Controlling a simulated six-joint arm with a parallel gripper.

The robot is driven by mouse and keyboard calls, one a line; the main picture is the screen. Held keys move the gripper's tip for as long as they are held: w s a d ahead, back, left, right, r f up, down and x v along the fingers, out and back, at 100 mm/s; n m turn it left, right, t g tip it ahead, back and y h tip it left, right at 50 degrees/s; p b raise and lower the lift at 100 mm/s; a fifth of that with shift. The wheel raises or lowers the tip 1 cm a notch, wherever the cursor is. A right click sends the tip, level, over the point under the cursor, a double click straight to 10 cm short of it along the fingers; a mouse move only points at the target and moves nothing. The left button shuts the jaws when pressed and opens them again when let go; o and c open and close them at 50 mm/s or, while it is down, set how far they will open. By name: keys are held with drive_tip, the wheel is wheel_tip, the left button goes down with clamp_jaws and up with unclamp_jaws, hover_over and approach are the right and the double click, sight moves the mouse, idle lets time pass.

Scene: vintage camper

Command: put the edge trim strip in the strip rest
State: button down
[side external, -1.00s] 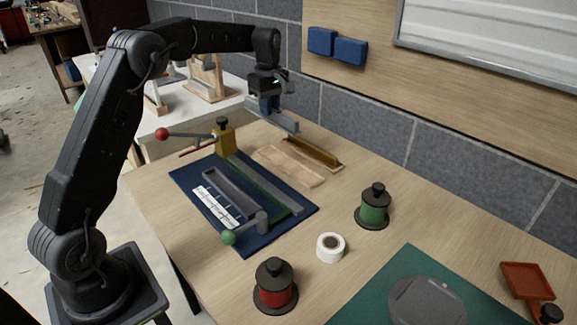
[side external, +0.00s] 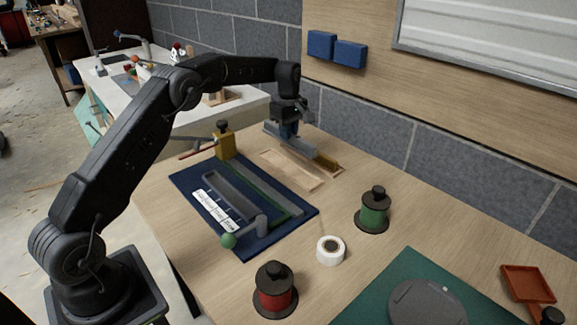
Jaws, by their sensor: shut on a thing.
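A grey strip, which looks like the edge trim strip (side external: 289,142), is held in my gripper (side external: 288,132). My gripper is shut on it near its middle. The strip lies lengthwise over the far side of a pale wooden tray with long channels, which looks like the strip rest (side external: 291,170). The near channel looks empty. A brass-coloured bar (side external: 326,161) shows at the far channel's right end, and the grey strip hides its left part. I cannot tell whether the grey strip touches the bar or the tray.
A green spool (side external: 373,208), white tape roll (side external: 330,250) and red spool (side external: 274,290) stand nearer. A block wall (side external: 365,125) rises behind.

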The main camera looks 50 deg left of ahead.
wheel_tip(320, 180, down, 9)
drive_tip(key=shift+f, duration=0.1)
idle(0.4)
drive_tip(key=shift+f, duration=0.15)
drive_tip(key=c, duration=1.1)
unclamp_jaws()
